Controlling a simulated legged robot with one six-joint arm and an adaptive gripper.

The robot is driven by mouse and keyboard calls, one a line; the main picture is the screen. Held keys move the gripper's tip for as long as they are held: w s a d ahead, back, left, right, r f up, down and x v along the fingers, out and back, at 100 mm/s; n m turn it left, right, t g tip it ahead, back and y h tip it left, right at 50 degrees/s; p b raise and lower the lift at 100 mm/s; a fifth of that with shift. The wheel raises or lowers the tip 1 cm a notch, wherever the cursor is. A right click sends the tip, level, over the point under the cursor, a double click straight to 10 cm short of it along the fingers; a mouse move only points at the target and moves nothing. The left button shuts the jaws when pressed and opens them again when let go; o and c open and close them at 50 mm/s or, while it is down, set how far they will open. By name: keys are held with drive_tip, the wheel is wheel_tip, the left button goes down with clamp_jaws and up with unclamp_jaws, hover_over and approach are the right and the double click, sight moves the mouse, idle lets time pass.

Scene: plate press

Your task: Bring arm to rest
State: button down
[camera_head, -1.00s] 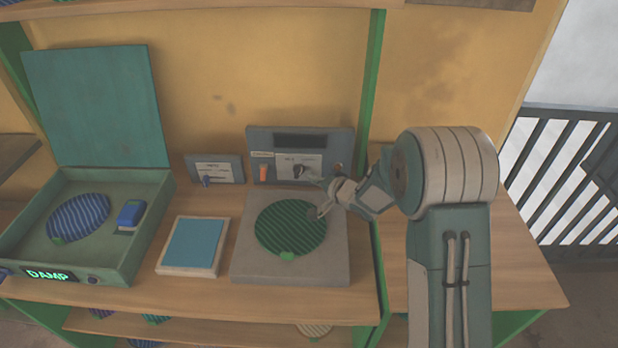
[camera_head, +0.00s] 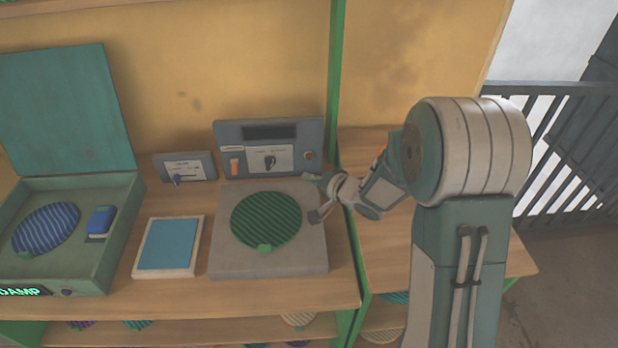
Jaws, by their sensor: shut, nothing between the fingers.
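My gripper (camera_head: 318,196) is at the end of my grey-green arm, which comes in from the right. It is shut and empty. It is at the right edge of the grey press plate (camera_head: 228,258), to the right of the green striped disc (camera_head: 266,220) that lies on that plate. Its height above the bench is hard to tell. Nothing hangs from it.
A control panel (camera_head: 230,134) with an orange switch and a dark knob stands behind the plate. A small panel (camera_head: 186,167), a blue pad (camera_head: 168,244) and an open green box (camera_head: 113,235) with a blue striped disc (camera_head: 46,229) are to the left. A green post (camera_head: 336,70) stands behind my gripper.

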drive_tip(key=s+d+r+n+h, duration=0.1)
drive_tip(key=s+d+r+h, duration=0.3)
drive_tip(key=d+r+h, duration=0.15)
drive_tip(key=s+d+r+h, duration=0.3)
drive_tip(key=d+r+h, duration=0.15)
drive_tip(key=r, duration=0.25)
drive_tip(key=s+r+n+g, duration=0.3)
drive_tip(key=s+n+g, duration=0.1)
drive_tip(key=s, duration=2)
drive_tip(key=shift+d+n+g, duration=0.3)
drive_tip(key=shift+g, duration=0.2)
drive_tip(key=shift+s, duration=0.1)
